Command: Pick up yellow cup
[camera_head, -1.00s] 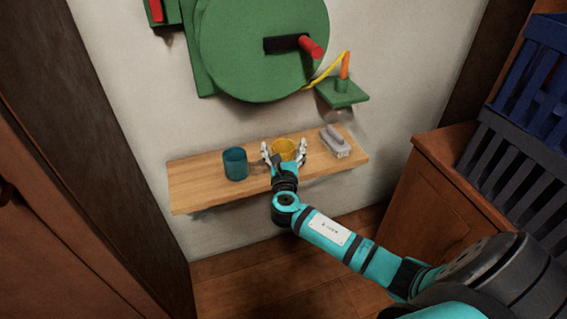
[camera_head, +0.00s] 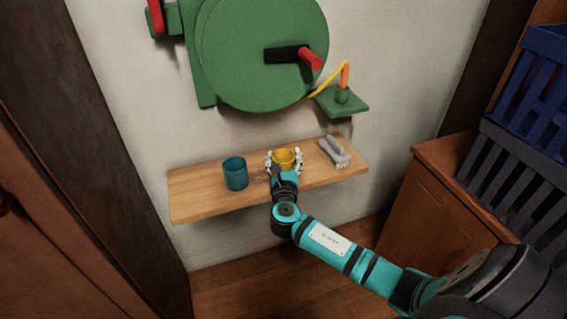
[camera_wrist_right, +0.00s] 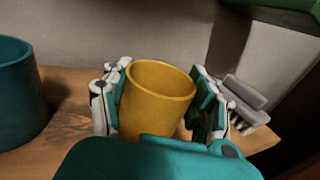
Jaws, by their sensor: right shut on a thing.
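The yellow cup (camera_head: 284,157) stands upright at the wooden shelf, between the fingers of my right gripper (camera_head: 284,160). In the right wrist view the yellow cup (camera_wrist_right: 157,98) fills the space between the two fingers of the right gripper (camera_wrist_right: 158,105), which are shut on its sides. The cup's lower part is hidden behind the gripper's palm. I cannot tell whether the cup's base touches the shelf. My left gripper is not in view.
A teal cup (camera_head: 235,173) stands on the wooden shelf (camera_head: 200,196) left of the gripper. A grey brush (camera_head: 334,152) lies to the right. A green wall device (camera_head: 262,50) hangs above. A wooden cabinet (camera_head: 440,195) with crates is at the right.

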